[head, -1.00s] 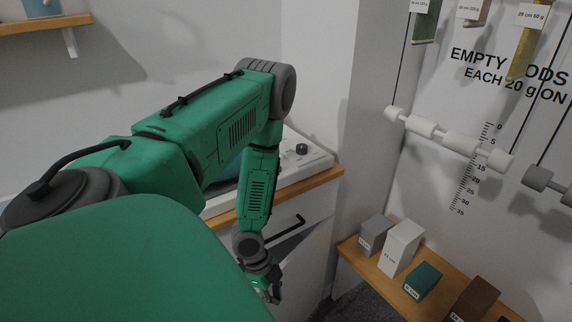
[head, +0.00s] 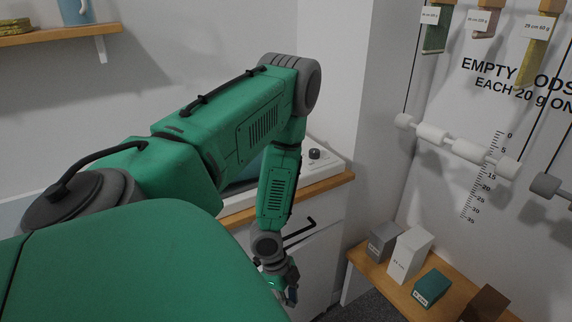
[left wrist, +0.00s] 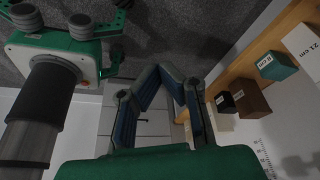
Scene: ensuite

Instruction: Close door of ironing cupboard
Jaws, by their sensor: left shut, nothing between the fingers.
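A white cupboard front (head: 318,262) with a black bar handle (head: 300,232) stands under the wooden counter edge in the head view. I cannot tell whether this is the ironing cupboard door or how far it stands open. My left gripper (head: 286,288) hangs low in front of the white front, partly hidden by its own wrist. In the left wrist view the fingers of the left gripper (left wrist: 164,72) angle together, shut and empty. Any contact with the door cannot be made out. My right gripper is not in view.
A wooden bench (head: 388,284) with several labelled blocks stands right of the cupboard. White and grey rollers (head: 465,148) hang on cords by the right wall. A white appliance (head: 318,165) sits on the counter. Grey floor (head: 350,310) shows between cupboard and bench.

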